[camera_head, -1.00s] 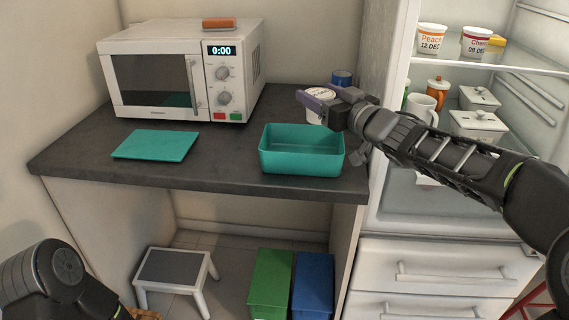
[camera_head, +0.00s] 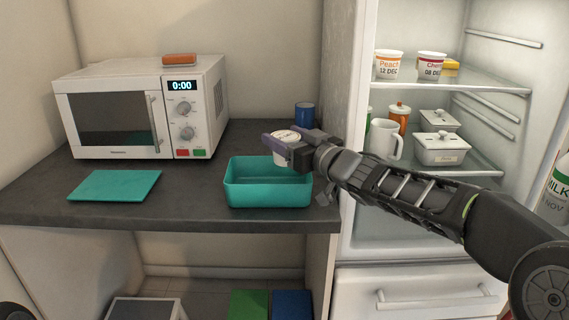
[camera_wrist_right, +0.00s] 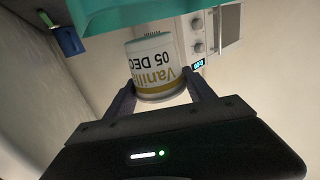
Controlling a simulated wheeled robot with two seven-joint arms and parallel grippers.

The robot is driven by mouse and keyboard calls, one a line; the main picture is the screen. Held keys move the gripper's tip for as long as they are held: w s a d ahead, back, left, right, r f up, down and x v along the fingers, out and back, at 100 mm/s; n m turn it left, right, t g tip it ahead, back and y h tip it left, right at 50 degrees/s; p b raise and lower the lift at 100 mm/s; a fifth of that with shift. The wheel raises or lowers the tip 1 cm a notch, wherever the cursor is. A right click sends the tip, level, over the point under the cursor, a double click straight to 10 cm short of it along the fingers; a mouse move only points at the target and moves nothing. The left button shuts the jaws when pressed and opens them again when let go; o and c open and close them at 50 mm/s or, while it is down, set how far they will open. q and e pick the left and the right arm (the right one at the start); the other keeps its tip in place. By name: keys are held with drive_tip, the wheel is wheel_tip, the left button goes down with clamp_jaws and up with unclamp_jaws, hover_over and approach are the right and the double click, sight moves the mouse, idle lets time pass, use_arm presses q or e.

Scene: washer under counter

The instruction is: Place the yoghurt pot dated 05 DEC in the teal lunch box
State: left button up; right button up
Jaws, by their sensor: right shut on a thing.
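My right gripper (camera_head: 291,146) is shut on a white yoghurt pot (camera_head: 281,158). In the right wrist view the pot (camera_wrist_right: 155,68) reads "Vanilla 05 DEC" upside down, between the two fingers (camera_wrist_right: 163,98). The teal lunch box (camera_head: 266,190) stands open on the dark counter. In the head view the pot is above the lunch box's back right part. Part of the box (camera_wrist_right: 135,12) also shows in the right wrist view. My left gripper is out of view.
A flat teal lid (camera_head: 114,185) lies on the counter, left of the box. A microwave (camera_head: 115,120) stands behind it. A blue cup (camera_head: 305,115) stands behind my right gripper. The open fridge at right holds pots marked Peach 12 DEC (camera_head: 388,66) and 08 DEC (camera_head: 431,67).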

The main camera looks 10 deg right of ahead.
drive_tip(key=shift+f+b, duration=1.15)
drive_tip(key=shift+f, duration=1.25)
drive_tip(key=shift+f, duration=0.15)
drive_tip(key=shift+f+b, duration=0.4)
drive_tip(key=shift+f, duration=0.1)
